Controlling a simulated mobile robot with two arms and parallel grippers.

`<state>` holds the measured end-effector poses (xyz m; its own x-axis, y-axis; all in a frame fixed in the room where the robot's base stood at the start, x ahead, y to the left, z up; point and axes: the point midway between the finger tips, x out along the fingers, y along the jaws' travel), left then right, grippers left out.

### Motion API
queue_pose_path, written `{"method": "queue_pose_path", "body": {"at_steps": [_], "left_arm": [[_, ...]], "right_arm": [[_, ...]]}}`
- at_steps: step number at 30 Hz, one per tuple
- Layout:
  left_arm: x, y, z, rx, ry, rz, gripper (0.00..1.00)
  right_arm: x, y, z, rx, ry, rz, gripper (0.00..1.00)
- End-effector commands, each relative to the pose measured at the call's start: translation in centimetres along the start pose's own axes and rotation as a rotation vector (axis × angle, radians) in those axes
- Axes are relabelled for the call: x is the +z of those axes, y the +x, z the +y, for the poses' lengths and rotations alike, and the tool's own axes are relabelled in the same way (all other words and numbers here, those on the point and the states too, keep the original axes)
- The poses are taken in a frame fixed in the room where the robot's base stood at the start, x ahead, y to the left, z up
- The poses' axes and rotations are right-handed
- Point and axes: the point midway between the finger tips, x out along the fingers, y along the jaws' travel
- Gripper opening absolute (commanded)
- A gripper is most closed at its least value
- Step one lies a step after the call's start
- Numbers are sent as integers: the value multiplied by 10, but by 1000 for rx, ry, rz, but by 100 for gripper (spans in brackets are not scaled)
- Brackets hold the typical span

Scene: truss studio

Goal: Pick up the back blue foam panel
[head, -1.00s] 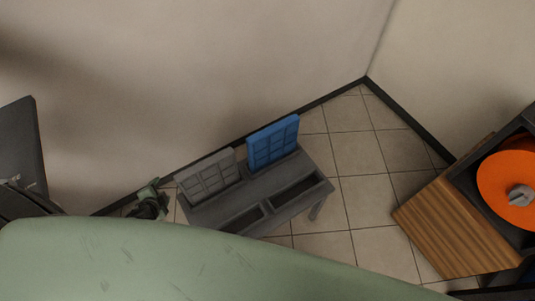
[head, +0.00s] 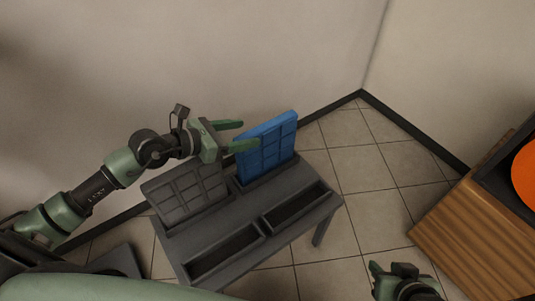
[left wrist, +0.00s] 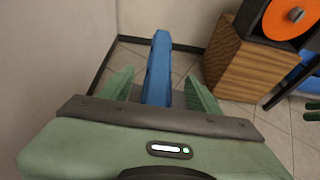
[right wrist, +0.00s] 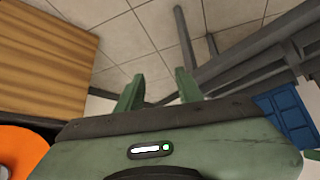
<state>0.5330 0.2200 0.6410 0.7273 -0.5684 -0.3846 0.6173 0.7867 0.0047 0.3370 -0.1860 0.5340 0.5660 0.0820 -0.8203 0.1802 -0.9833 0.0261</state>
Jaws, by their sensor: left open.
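The blue foam panel (head: 275,145) stands upright in the back slot of a dark grey rack table (head: 215,235). Its face has a grid of recessed squares. My left gripper (head: 251,135) is open at the panel's upper left side. In the left wrist view the panel (left wrist: 157,72) shows edge-on between the two spread fingers (left wrist: 158,80), with gaps on both sides. My right gripper (head: 388,270) is low at the bottom right of the head view. Its fingers are apart and empty in the right wrist view (right wrist: 157,78).
A grey panel (head: 188,192) of similar shape stands left of the blue one. Two open slots lie along the table's front. The wall is close behind. A wooden cabinet (head: 470,240) with an orange disc (head: 525,175) stands at right; tiled floor (head: 365,205) lies between.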

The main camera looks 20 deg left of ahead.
Motion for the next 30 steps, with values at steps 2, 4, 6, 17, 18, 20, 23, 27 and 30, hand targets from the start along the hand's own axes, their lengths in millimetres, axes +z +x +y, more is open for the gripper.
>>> {"method": "queue_pose_path", "body": {"at_steps": [2, 4, 6, 17, 18, 20, 23, 27, 30], "left_arm": [[2, 6, 0, 0, -1, -3, 62], [3, 12, 1, 1, -2, -5, 62], [6, 21, 0, 0, -3, -6, 62], [10, 58, 1, 1, -6, -3, 62], [10, 58, 1, 1, -6, -2, 62], [10, 58, 1, 1, -6, -2, 62], [10, 58, 1, 1, -6, -2, 62], [10, 58, 1, 1, -6, -2, 23], [10, 58, 1, 1, -6, -2, 0]], "right_arm": [[-4, 1, -1, -1, -1, 16, 36], [-9, 2, -1, -3, -1, 39, 36], [-17, 4, -2, -5, -2, 78, 36], [-59, 4, -7, -15, -5, 267, 36], [-60, 4, -8, -15, -5, 269, 36], [-60, 4, -8, -15, -5, 269, 36], [-59, 4, -7, -15, -5, 269, 36], [-59, 4, -7, -15, -5, 268, 36], [-59, 4, -7, -15, -5, 268, 36]]}}
